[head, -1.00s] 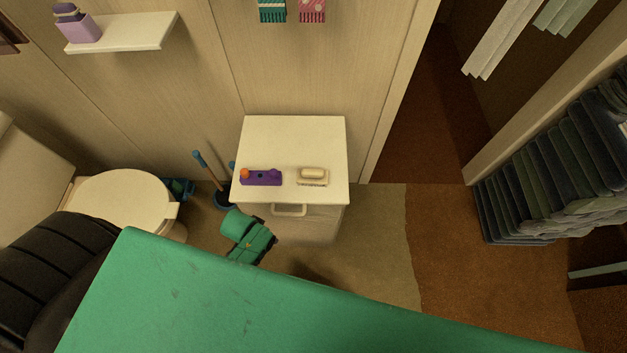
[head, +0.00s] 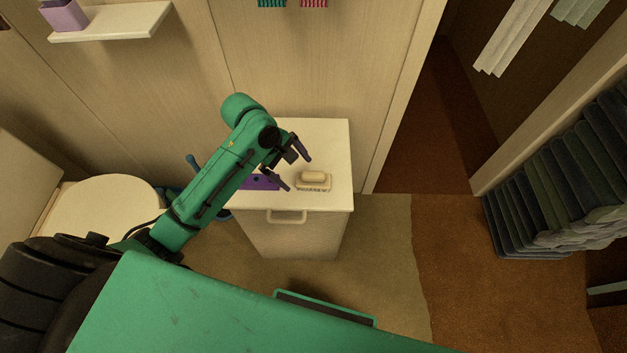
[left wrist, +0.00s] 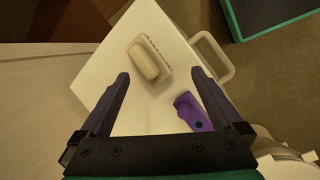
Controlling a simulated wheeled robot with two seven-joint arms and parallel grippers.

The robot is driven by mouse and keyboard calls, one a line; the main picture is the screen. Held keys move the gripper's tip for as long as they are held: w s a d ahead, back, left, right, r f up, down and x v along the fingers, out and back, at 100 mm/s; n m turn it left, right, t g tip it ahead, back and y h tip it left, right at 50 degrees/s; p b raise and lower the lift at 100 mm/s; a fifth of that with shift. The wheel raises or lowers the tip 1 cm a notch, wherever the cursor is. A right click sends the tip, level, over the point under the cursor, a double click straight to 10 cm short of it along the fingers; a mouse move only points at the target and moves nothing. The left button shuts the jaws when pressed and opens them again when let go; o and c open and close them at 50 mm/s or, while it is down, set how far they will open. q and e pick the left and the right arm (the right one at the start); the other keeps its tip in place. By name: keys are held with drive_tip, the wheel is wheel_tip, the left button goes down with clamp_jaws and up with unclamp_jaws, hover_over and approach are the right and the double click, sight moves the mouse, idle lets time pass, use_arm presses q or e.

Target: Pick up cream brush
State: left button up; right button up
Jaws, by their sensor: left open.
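The cream brush (head: 313,181) lies on top of a white cabinet (head: 325,143), near its front edge. In the left wrist view the brush (left wrist: 148,61) lies beyond my open fingertips, a little left of centre between them. My left gripper (head: 298,172) is open and empty, above the cabinet top and to the left of the brush. It also shows in the left wrist view (left wrist: 158,77). A purple object (head: 262,182) lies left of the brush, partly hidden by my gripper and arm. My right gripper is not in view.
The purple object (left wrist: 192,111) lies near my right-hand finger in the wrist view. The cabinet's front has a handle (head: 287,217). A toilet (head: 98,207) stands at the left, a shelf (head: 110,22) above it. Stacked dark towels (head: 560,180) are at the right.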

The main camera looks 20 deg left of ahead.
sight(309, 173)
use_arm(q)
drive_tip(key=w+a+r+n, duration=0.2)
drive_tip(key=w+r+n, duration=0.15)
drive_tip(key=n, duration=0.35)
drive_tip(key=shift+g, duration=0.4)
drive_tip(key=x, duration=0.5)
drive_tip(key=b+x, duration=0.1)
drive_tip(key=x, duration=0.3)
drive_tip(key=b+x, duration=0.1)
drive_tip(key=x, duration=0.4)
drive_tip(key=shift+s+d+f, duration=0.1)
drive_tip(key=shift+d+f, duration=0.1)
drive_tip(key=shift+d, duration=0.3)
drive_tip(key=c, duration=1.5)
